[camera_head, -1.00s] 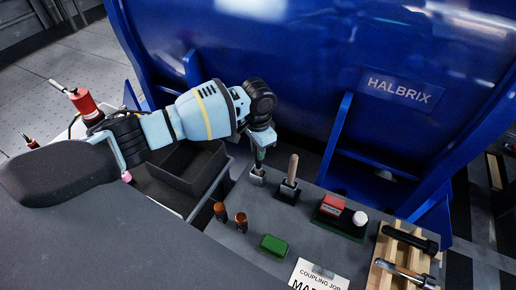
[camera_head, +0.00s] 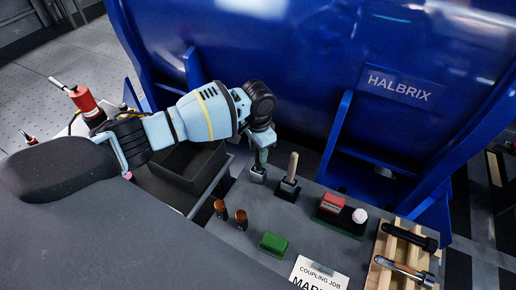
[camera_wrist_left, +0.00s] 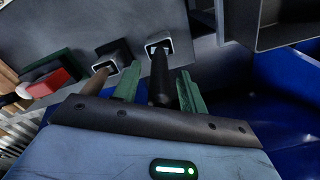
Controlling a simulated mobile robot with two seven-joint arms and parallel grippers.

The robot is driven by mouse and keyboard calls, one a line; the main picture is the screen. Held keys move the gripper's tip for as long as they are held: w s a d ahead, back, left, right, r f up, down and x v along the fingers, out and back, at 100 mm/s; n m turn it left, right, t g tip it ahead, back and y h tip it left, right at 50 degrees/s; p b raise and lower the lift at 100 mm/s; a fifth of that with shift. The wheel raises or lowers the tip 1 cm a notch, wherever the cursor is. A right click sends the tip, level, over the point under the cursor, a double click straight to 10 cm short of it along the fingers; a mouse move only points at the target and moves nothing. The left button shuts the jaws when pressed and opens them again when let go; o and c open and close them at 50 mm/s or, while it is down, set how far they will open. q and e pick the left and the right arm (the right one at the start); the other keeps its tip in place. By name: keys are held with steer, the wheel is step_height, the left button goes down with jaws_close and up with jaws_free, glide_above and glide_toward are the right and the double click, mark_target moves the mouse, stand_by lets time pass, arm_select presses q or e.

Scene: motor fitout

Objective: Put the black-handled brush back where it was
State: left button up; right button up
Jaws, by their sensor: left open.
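The black-handled brush (camera_wrist_left: 159,78) stands with its lower end in a square light-grey holder (camera_wrist_left: 158,43) in the left wrist view. My left gripper (camera_wrist_left: 159,73) is open, with one green finger on each side of the black handle. I cannot tell whether either finger touches it. In the head view my left gripper (camera_head: 262,148) is above the same holder (camera_head: 257,175) and hides most of the brush. The brush's lower end is hidden inside the holder. My right gripper is not in view.
A wooden-handled tool (camera_head: 292,168) stands in a dark holder (camera_head: 287,191) just right. A red block (camera_head: 332,202), green block (camera_head: 273,244), two brown-topped pieces and a wooden rack (camera_head: 385,271) share the bench. A dark bin (camera_head: 190,170) is left; the blue housing (camera_head: 300,60) rises behind.

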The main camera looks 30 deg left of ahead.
arm_select(q)
steer(key=shift+r+p, duration=0.45)
steer(key=shift+r, duration=3.9)
